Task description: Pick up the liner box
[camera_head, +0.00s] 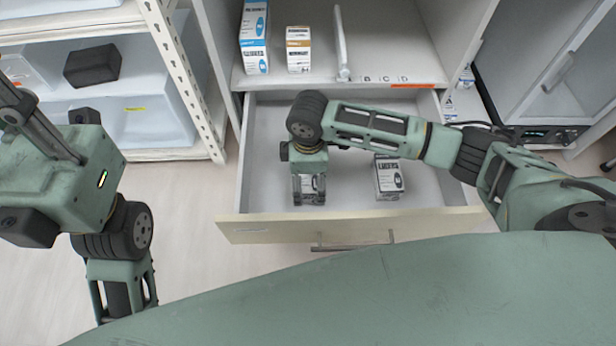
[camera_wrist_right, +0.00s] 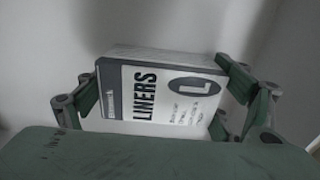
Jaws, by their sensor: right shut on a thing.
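The liner box (camera_wrist_right: 160,92) is white and dark grey, with "LINERS" and a circled "L" on its face. It sits between the fingers of my right gripper (camera_wrist_right: 165,100) in the right wrist view, and the gripper is shut on it. In the head view my right gripper (camera_head: 309,188) points down inside the open drawer (camera_head: 262,190), and the box is mostly hidden behind it. A second liner box (camera_head: 388,177) stands in the drawer to the right. Of my left arm, the links show at the left; its fingertips are not in view.
The drawer's front panel (camera_head: 350,226) is on the near side of the right gripper. On the shelf above stand a blue-and-white box (camera_head: 254,38) and an orange-topped box (camera_head: 298,50), beside an upright metal bar (camera_head: 341,45). A rack with bins (camera_head: 155,120) stands at the left.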

